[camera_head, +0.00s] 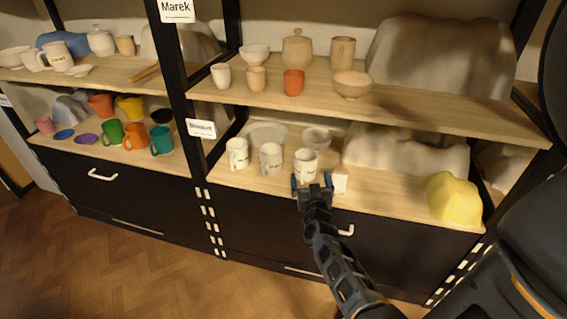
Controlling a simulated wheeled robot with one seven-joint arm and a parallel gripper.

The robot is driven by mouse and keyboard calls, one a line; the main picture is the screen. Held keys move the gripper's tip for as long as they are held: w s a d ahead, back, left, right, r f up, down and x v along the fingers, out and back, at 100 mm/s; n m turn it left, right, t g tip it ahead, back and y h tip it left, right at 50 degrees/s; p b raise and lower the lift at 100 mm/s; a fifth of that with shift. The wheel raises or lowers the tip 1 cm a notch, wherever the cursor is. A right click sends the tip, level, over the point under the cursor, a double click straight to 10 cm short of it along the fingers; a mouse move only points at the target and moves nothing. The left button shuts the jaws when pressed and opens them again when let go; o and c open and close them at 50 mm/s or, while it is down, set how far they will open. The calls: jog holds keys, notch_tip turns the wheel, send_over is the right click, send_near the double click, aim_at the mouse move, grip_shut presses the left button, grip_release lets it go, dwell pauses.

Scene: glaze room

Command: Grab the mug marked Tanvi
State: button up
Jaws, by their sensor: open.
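Three white mugs with small dark writing stand in a row on the lower right shelf: a left mug (238,153), a middle mug (271,158) and a right mug (306,163). The writing is too small to read, so I cannot tell which is marked Tanvi. My gripper (312,183) is open at the front of this shelf, directly in front of the right mug. Its fingers overlap the lower part of that mug in the picture. I cannot tell whether they touch it. Another marked white mug (58,56) stands on the upper left shelf.
Bowls (317,138) stand behind the mugs. A yellow lump (453,199) is at the shelf's right end. A black post (178,85) divides the shelves, with coloured mugs (136,136) to its left.

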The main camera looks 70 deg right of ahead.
aim_at(308, 166)
jog(key=shift+b+x, duration=0.55)
jog(key=shift+x, duration=3.35)
jog(key=shift+w+r, duration=0.1)
jog(key=shift+w, duration=0.05)
jog(key=shift+c, duration=0.5)
jog(key=c, duration=1)
jog(key=shift+r, duration=0.15)
